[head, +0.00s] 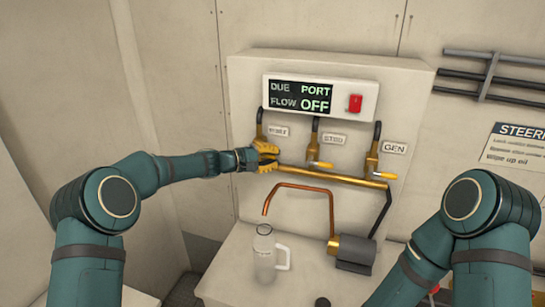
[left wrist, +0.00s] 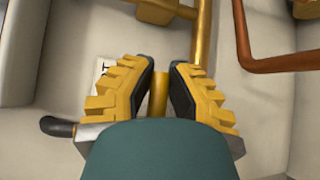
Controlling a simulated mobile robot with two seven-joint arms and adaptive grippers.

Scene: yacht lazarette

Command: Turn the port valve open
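The port valve (head: 260,130) is the leftmost of three brass valves on a pale panel, with a partly covered, blurred label beside it. My left gripper (head: 267,157) is at this valve, its yellow fingers in front of the lower part. In the left wrist view, a brass handle (left wrist: 158,95) lies between the two fingers (left wrist: 161,68). The fingertips are close to it on both sides; whether they press on it cannot be made out. My right gripper is out of view.
The STBD valve (head: 314,150) and GEN valve (head: 372,160) stand to the right, above a brass pipe (head: 345,180). A copper pipe (head: 300,186) bends below. A clear jug (head: 265,255) and a dark cylindrical unit (head: 355,252) stand on the ledge (head: 225,265).

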